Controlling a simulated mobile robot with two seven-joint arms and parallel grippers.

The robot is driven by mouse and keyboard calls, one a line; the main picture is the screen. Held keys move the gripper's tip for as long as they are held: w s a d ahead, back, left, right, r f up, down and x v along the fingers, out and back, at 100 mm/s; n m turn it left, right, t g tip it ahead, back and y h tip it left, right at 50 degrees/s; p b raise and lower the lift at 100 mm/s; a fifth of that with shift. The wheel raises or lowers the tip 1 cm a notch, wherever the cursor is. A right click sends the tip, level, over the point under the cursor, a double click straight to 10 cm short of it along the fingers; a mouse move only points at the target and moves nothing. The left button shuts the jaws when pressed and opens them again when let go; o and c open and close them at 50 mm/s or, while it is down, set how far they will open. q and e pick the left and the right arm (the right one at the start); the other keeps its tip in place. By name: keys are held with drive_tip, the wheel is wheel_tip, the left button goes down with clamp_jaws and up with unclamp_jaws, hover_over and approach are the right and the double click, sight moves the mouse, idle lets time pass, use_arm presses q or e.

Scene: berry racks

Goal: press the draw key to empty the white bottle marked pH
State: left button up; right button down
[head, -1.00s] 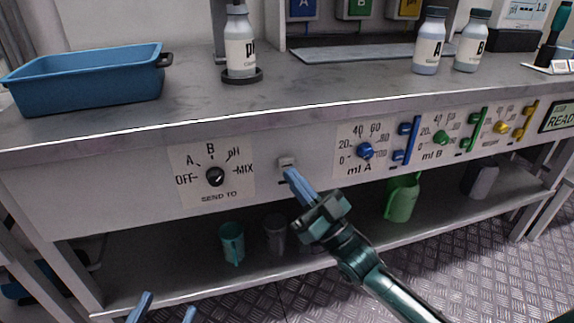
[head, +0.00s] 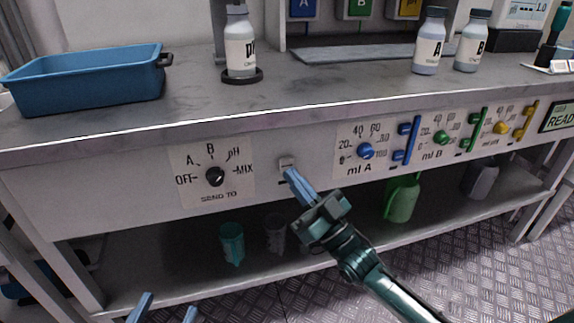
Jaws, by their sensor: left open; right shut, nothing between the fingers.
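The white bottle marked pH (head: 240,45) stands upright on a dark round stand (head: 243,76) on the bench top; its label is partly readable. A small pale key (head: 286,162) sits on the bench's front panel, right of the SEND TO dial (head: 215,176). I take it for the draw key; no label on it is readable. My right gripper (head: 290,173) is shut and empty, its fingertips at the key's lower edge; I cannot tell whether they touch it. My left gripper (head: 165,310) is open and empty at the bottom edge, with only its fingertips showing.
A blue tub (head: 90,88) stands at the left of the bench. Bottles A (head: 429,42) and B (head: 472,42) stand at the right. Blue, green and yellow knobs and sliders line the panel. A green jug (head: 402,198) and cups stand on the lower shelf.

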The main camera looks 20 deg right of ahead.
drive_tip(key=shift+w, duration=0.1)
idle(0.3)
drive_tip(key=shift+w, duration=0.35)
drive_tip(key=shift+w+b, duration=0.3)
drive_tip(key=shift+w, duration=0.15)
idle(0.6)
drive_tip(key=shift+s, duration=0.15)
drive_tip(key=shift+s+p, duration=0.6)
drive_tip(key=shift+s, duration=0.15)
